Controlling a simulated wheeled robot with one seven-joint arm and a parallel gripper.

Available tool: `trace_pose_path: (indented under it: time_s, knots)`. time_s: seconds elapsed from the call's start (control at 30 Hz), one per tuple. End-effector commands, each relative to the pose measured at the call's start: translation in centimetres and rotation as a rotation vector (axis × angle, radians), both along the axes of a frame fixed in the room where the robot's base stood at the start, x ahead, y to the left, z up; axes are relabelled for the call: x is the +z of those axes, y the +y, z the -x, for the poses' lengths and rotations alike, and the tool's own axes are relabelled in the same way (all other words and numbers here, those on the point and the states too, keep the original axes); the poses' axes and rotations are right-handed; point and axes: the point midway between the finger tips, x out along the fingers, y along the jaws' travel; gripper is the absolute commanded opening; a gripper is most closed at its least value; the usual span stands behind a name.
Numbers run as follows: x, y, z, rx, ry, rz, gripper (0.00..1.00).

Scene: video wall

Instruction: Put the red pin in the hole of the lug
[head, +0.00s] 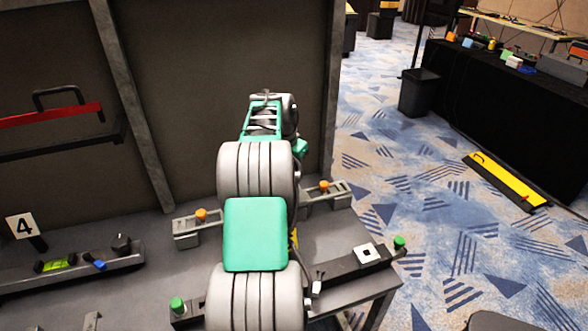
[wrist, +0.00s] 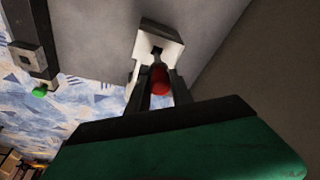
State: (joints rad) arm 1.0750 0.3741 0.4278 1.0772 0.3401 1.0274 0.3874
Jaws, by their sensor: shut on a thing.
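In the wrist view, my gripper (wrist: 156,74) has its two dark fingers on either side of a red pin (wrist: 160,82) and is shut on it. Just beyond the fingertips is a pale block with a dark hole, which looks like the lug (wrist: 172,42). The pin appears close to the block, below the hole in the picture. I cannot tell whether the pin's tip touches the block or enters the hole. In the head view, my own arm hides the gripper, the pin and this block.
A dark bar with a square-holed plate (head: 367,254) and a green knob (head: 400,242) lies at the bench's right. Orange knobs (head: 202,215) sit on brackets behind. A tray (head: 70,268) holds small items at left. A dark upright panel (head: 230,60) backs the bench.

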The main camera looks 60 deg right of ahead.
Motion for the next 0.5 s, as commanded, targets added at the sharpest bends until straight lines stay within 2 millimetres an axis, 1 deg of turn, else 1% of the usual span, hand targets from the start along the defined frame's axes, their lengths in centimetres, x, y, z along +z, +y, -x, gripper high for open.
trace_pose_path:
  time_s: [0.33, 0.5]
  knots:
    - [-1.2, 0.0, 0.0, 0.0, 0.001, -0.001, 0.0]
    - [-1.4, 0.0, 0.0, 0.0, 0.0, 0.0, 0.0]
